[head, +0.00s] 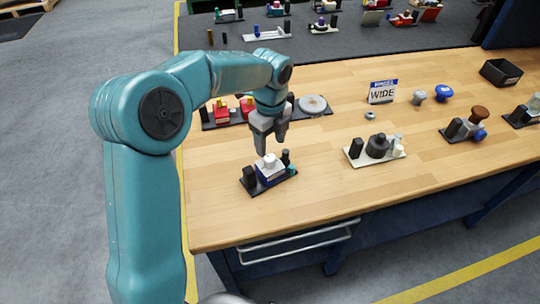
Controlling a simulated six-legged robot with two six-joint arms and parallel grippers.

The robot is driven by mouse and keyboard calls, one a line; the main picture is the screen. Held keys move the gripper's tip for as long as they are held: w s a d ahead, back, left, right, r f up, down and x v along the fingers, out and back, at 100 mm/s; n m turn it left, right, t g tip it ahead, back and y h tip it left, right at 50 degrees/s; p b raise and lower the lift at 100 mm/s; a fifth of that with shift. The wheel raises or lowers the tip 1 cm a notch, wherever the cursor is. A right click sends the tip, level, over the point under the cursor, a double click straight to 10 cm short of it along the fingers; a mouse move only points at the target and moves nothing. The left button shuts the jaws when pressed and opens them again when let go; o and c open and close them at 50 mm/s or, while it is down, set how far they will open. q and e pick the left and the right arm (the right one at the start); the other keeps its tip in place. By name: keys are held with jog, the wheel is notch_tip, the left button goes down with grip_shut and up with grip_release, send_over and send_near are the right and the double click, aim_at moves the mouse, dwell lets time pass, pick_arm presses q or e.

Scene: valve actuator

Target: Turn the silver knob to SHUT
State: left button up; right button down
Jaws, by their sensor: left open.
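My left gripper (270,146) points down over the near-left part of the workbench. It is open, with its fingertips just above a small valve actuator with a blue body (270,174) on a black base plate. A pale silver-white knob (269,160) sits on top of this body, just below the fingertips. I cannot tell whether a fingertip touches it. No SHUT marking can be read, and the knob's angle is too small to tell. My right gripper is not in view.
The wooden workbench (320,204) has free room right of the actuator. Behind the gripper is a black plate with red valves (222,112) and a round disc (312,104). A white-plated fixture (376,148), a WIDE sign (383,92) and loose knobs stand farther right.

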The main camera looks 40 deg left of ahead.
aim_at(270, 158)
pick_arm(q)
notch_tip(270, 158, down, 6)
jog(key=shift+s+a+r, duration=0.1)
jog(key=shift+s+r, duration=0.05)
jog(key=shift+r, duration=0.1)
jog(key=shift+f, duration=0.35)
jog(key=c, duration=1.1)
